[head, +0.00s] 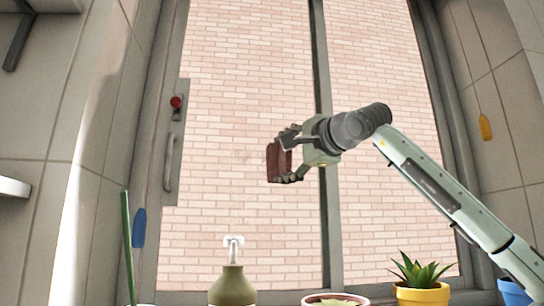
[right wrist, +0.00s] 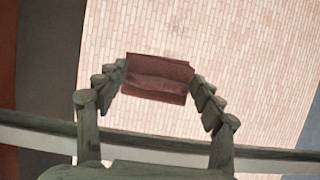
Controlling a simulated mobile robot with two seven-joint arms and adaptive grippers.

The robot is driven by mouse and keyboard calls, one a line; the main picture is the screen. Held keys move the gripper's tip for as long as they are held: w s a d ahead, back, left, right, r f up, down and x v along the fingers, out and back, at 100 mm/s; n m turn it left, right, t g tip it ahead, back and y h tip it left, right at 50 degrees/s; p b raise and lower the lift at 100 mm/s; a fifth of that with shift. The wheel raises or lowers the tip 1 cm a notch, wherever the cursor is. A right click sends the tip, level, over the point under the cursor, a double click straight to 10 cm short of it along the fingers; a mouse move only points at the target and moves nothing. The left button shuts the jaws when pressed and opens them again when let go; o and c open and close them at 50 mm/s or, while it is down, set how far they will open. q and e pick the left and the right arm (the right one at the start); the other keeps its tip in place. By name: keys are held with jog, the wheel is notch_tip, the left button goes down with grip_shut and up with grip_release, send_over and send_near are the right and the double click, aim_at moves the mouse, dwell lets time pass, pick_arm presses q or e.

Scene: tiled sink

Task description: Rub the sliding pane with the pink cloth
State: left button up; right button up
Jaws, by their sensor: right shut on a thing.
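My right gripper (head: 289,156) is shut on a dark reddish cloth (head: 273,163), held upright in front of the window. The cloth (right wrist: 158,78) also shows between the fingertips of the right gripper (right wrist: 160,80) in the right wrist view. The sliding pane (head: 235,70) is the left glass panel, with a brick wall seen through it. The cloth overlaps this pane in the head view; I cannot tell whether it touches the glass. Faint darker smudges (head: 250,156) show on the pane left of the cloth. My left gripper is not in view.
A handle (head: 170,162) and red button (head: 176,102) are on the left frame. A green soap bottle (head: 232,286), a yellow-potted plant (head: 421,280) and another pot (head: 335,300) stand below the window. The space around the cloth is clear.

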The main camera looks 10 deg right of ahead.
jog(key=shift+a, duration=0.1)
jog(key=shift+a+p, duration=0.35)
jog(key=shift+a, duration=5.15)
jog(key=shift+f, duration=0.1)
jog(key=s+b, duration=0.3)
jog(key=s, duration=0.2)
jog(key=shift+s, duration=0.35)
jog(key=shift+s+b, duration=0.1)
jog(key=shift+b, duration=0.2)
